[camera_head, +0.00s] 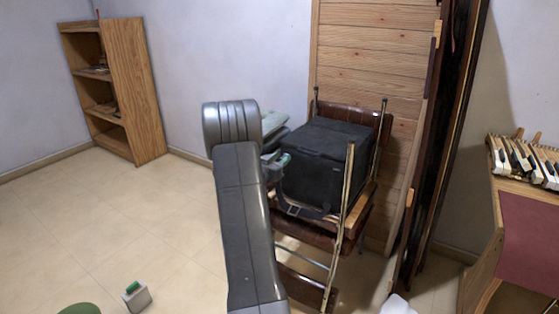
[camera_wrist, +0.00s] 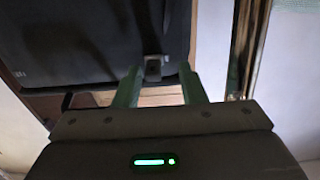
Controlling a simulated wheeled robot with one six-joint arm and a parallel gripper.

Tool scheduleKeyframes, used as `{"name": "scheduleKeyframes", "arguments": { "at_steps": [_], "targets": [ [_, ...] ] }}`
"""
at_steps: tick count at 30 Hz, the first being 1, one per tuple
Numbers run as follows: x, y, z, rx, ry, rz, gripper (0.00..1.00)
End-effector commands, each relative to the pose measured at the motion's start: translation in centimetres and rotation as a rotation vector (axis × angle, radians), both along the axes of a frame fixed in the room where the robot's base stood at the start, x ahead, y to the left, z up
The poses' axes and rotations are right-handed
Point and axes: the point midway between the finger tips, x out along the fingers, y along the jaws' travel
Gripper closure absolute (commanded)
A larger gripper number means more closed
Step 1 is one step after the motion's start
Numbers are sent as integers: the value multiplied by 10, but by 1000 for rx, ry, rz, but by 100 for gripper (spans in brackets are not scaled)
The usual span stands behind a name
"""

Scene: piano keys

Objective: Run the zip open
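A black soft bag (camera_head: 322,155) with a box shape stands on a brown folding chair (camera_head: 305,232). In the wrist view the bag's dark face (camera_wrist: 90,45) fills the upper left. A small grey tab (camera_wrist: 152,66), which looks like the zip pull, shows at the bag's lower right part. My gripper (camera_wrist: 159,70) points at the bag with its two greenish fingers apart. The tab appears between the fingertips, with gaps on both sides; whether it touches is unclear. In the head view my gripper (camera_head: 276,164) is at the bag's left side, partly hidden by my arm.
The chair's metal legs and frame rise beside the bag. A wooden panel (camera_head: 370,65) stands behind it. A shelf (camera_head: 125,90) is at the back left, and piano keys (camera_head: 527,160) lie on a wooden stand at right. The left floor is mostly clear.

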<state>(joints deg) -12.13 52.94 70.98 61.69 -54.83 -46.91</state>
Motion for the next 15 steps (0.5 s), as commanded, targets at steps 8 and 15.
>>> {"name": "scheduleKeyframes", "arguments": {
  "at_steps": [8, 15],
  "targets": [
    [-10, 7, 0, 0, 1, 0, 63],
    [-52, 37, 1, -1, 3, 4, 63]
  ]
}}
